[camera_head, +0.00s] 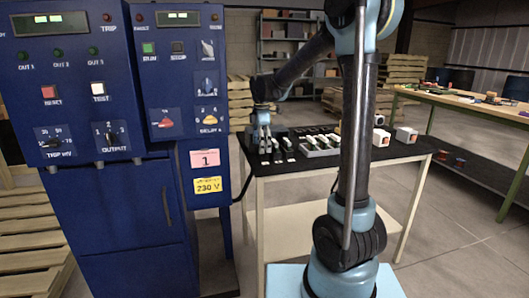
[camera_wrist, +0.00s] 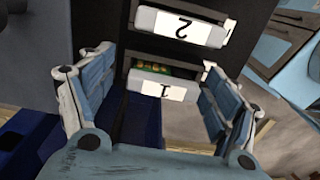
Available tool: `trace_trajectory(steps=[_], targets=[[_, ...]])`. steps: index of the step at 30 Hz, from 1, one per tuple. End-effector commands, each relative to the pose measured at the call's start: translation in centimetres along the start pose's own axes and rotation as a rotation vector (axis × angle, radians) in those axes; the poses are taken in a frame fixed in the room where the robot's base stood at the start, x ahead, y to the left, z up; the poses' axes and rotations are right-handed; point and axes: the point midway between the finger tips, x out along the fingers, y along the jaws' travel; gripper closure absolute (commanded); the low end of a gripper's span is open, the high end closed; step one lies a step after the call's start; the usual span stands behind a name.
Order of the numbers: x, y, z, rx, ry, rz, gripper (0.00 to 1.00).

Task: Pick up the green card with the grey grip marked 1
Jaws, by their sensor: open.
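The card marked 1 (camera_wrist: 162,85) shows in the wrist view as a pale grey grip with a white label, with a strip of green board behind it. It lies between the two fingers of my gripper (camera_wrist: 158,66), which are spread apart with a visible gap on either side of the grip. In the head view my gripper (camera_head: 263,134) is over the left part of the black-topped table, pointing down at the small cards there. The number on each card is too small to read in that view.
A grip marked 2 (camera_wrist: 180,27) stands just beyond card 1. In the head view, a grey rack (camera_head: 318,152) with several cards and white boxes (camera_head: 381,138) stand on the black table (camera_head: 392,153). A blue cabinet (camera_head: 100,215) stands close on the left.

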Motion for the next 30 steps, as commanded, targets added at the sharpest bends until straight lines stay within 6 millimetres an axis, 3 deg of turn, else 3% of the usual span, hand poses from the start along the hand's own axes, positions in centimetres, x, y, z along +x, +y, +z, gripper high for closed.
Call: trace_trajectory(steps=[7,13,24,30], targets=[[0.1,0.0,0.0,0.0,0.0,0.0,0.21],[0.1,0.0,0.0,0.0,0.0,0.0,0.66],[-0.1,0.1,0.0,0.0,0.0,0.002,0.66],[-2.3,0.1,0.0,0.0,0.0,0.003,0.66]])
